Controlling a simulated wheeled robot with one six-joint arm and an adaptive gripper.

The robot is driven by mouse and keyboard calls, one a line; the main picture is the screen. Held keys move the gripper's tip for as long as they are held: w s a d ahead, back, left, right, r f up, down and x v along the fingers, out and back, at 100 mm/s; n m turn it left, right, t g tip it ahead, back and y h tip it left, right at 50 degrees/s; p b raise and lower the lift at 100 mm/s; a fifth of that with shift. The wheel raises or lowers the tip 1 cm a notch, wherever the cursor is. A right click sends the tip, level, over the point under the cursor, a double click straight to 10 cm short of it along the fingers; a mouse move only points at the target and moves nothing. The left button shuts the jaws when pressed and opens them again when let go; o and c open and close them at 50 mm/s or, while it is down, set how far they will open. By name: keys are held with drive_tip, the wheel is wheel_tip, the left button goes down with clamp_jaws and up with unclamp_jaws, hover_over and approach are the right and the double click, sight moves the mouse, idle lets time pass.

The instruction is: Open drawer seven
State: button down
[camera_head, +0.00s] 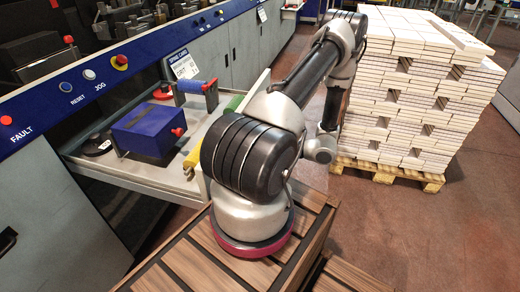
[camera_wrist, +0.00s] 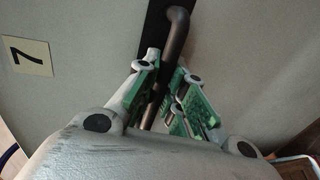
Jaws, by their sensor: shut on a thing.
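Drawer seven's pale front (camera_wrist: 90,40) fills most of the wrist view, and a cream label with a black 7 (camera_wrist: 27,56) is on it at the left. A dark, bent metal handle (camera_wrist: 178,30) stands out from the front beside a black strip. My gripper (camera_wrist: 168,78), with green-padded fingers, is shut on the handle, one finger on each side of it.
A pallet stacked with pale blocks (camera_head: 405,85) stands at the right, close to my arm. The red-brown floor (camera_head: 450,245) is clear at the lower right.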

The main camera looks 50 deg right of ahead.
drive_tip(key=c, duration=1.5)
unclamp_jaws()
drive_tip(key=v, duration=1.2)
